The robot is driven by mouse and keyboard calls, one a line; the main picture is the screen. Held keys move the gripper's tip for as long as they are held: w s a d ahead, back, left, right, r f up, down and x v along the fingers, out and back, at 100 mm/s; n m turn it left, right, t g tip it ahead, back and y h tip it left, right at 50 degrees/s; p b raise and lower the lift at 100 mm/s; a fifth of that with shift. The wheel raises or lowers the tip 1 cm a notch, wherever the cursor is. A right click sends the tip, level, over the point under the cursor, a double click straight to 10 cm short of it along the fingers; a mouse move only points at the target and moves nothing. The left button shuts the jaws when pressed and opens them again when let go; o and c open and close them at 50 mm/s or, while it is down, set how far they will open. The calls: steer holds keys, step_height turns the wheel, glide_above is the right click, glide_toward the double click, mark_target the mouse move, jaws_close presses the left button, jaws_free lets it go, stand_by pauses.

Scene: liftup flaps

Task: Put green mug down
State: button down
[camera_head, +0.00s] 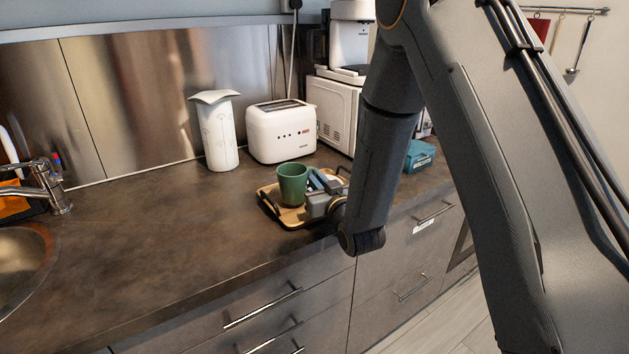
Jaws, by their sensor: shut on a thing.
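The green mug (292,184) is upright over the wooden tray (294,216) on the dark countertop. My gripper (312,187) reaches in from the right and is shut on the mug at its right side. The fingertips are partly hidden, and I cannot tell whether the mug's base touches the tray. My arm hides the area to the right of the tray.
A white toaster (281,132) and a white patterned jug (216,133) stand behind. A teal box (420,155) sits to the right, beyond my arm. The sink (22,262) and faucet (42,187) are at left. The countertop (150,225) between is clear.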

steer(key=shift+f, duration=0.5)
steer(key=shift+f, duration=0.15)
steer(key=c, duration=1.9)
jaws_free()
steer(key=shift+o, duration=0.2)
steer(key=b+v, duration=0.2)
steer(key=v, duration=1)
